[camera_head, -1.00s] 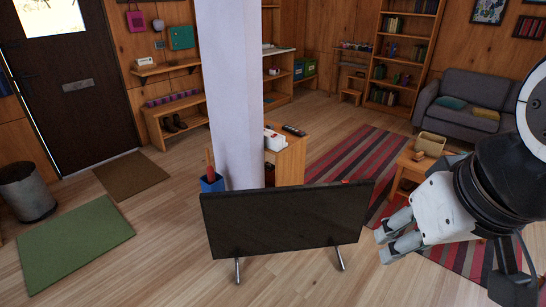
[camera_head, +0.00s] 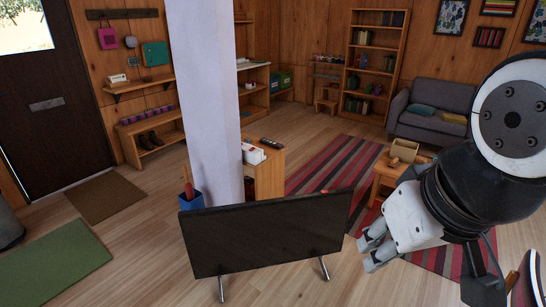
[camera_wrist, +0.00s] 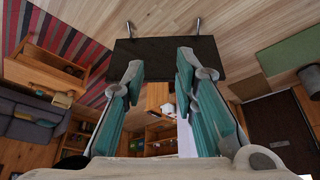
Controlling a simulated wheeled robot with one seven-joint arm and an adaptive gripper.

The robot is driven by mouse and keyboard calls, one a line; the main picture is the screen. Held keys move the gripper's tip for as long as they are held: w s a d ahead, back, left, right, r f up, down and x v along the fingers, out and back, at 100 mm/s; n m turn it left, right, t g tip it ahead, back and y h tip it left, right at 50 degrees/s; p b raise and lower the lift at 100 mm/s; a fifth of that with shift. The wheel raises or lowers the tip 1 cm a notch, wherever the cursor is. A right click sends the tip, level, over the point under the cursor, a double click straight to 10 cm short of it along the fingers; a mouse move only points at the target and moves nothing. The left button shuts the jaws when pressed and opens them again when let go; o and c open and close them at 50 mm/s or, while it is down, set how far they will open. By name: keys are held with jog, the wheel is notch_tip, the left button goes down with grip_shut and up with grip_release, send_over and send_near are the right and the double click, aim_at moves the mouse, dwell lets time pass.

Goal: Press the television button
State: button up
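The television (camera_head: 262,238) is a dark flat panel on two thin metal legs, in front of the white pillar in the head view. A small red spot (camera_head: 324,191) shows at its top edge near the right end; I cannot tell if it is the button. My gripper (camera_head: 369,254) is just right of the television in the picture, apart from it, with its fingers pointing left. In the wrist view the two teal-padded fingers (camera_wrist: 160,68) are spread and empty, and the television (camera_wrist: 160,55) shows beyond and between them.
The white pillar (camera_head: 205,100) and a wooden cabinet (camera_head: 265,175) stand behind the television. A small wooden table (camera_head: 388,172) with a box on it is behind my gripper. A grey sofa (camera_head: 435,125) is at the back right.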

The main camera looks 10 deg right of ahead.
grip_shut()
dwell(1.0)
